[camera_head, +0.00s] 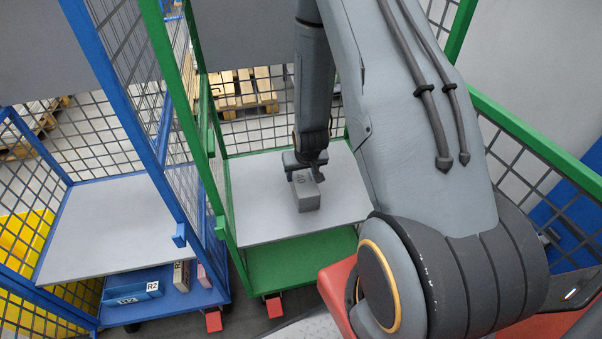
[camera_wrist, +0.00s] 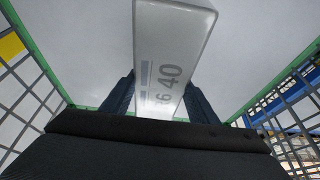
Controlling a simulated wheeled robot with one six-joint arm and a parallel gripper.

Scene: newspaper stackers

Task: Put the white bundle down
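The white bundle (camera_head: 308,196), greyish in this light and marked 40, is over the grey upper shelf (camera_head: 262,222) of the green cart. My gripper (camera_head: 305,168) points down at it from behind. In the wrist view the bundle (camera_wrist: 174,42) runs between the two dark fingers (camera_wrist: 160,98), one close against each side, so the gripper is shut on it. The bundle is at or just above the shelf; I cannot tell whether its underside touches. The fingers hide part of its far end.
Green mesh walls and posts (camera_head: 187,100) enclose the shelf, which looks bare around the bundle. A blue cart (camera_head: 150,95) stands at left with an empty grey upper shelf (camera_head: 105,228). Its lower deck holds a blue bundle (camera_head: 132,293) and other small bundles (camera_head: 181,275).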

